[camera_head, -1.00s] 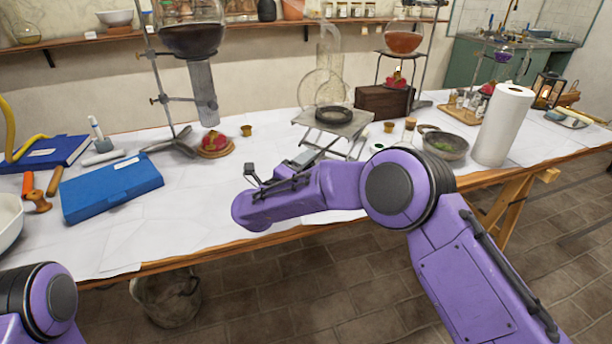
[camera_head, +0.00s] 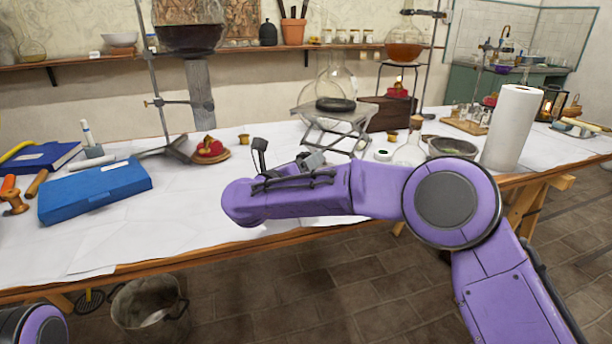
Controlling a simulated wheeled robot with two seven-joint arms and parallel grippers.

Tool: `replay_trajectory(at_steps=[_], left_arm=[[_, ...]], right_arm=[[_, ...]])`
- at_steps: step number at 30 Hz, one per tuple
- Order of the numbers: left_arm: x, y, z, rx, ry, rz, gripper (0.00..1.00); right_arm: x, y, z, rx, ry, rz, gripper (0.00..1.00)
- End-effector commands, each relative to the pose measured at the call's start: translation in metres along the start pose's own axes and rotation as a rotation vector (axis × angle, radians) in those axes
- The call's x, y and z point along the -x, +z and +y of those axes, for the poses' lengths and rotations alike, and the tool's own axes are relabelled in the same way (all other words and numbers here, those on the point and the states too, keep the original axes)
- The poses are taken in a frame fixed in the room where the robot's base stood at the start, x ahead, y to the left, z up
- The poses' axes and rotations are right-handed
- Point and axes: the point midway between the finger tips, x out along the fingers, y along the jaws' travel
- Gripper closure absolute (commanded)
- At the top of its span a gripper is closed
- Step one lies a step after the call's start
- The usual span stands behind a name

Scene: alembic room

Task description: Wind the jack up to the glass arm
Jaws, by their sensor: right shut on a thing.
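The jack (camera_head: 312,113) stands on the white-covered table, a pale metal plate on crossed legs. A dark ring lies on its plate, and a round clear flask (camera_head: 336,84) with a tall neck appears seated in it. The plate is raised above the table. No glass arm is clearly distinguishable around the flask. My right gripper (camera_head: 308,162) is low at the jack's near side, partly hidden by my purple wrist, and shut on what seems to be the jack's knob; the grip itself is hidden. My left gripper is out of view.
A corked flask (camera_head: 409,153) and a mortar-like bowl (camera_head: 452,146) stand right of the jack, near my right forearm. A paper roll (camera_head: 510,128) is farther right. A blue box (camera_head: 95,190) lies left, with bare table between it and my wrist. A stand rod (camera_head: 151,70) rises behind.

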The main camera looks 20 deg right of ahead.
Motion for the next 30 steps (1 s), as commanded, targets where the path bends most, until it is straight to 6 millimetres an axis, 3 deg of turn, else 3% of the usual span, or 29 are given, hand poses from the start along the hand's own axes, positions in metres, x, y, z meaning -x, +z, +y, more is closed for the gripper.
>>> replay_trajectory(at_steps=[7,24,25,27,30], left_arm=[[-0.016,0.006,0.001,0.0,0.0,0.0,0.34],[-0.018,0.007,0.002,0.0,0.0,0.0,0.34],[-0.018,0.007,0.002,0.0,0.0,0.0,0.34],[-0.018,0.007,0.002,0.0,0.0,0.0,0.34],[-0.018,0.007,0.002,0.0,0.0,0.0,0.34]], right_arm=[[0.0,-0.002,0.001,-0.094,0.0,0.0,0.74],[0.0,0.001,0.0,-0.126,0.001,-0.001,0.74],[0.0,0.001,0.0,-0.126,0.001,-0.001,0.4],[0.0,0.001,0.0,-0.126,0.001,-0.001,0.19],[0.0,0.001,0.0,-0.125,0.0,0.0,0.19]])
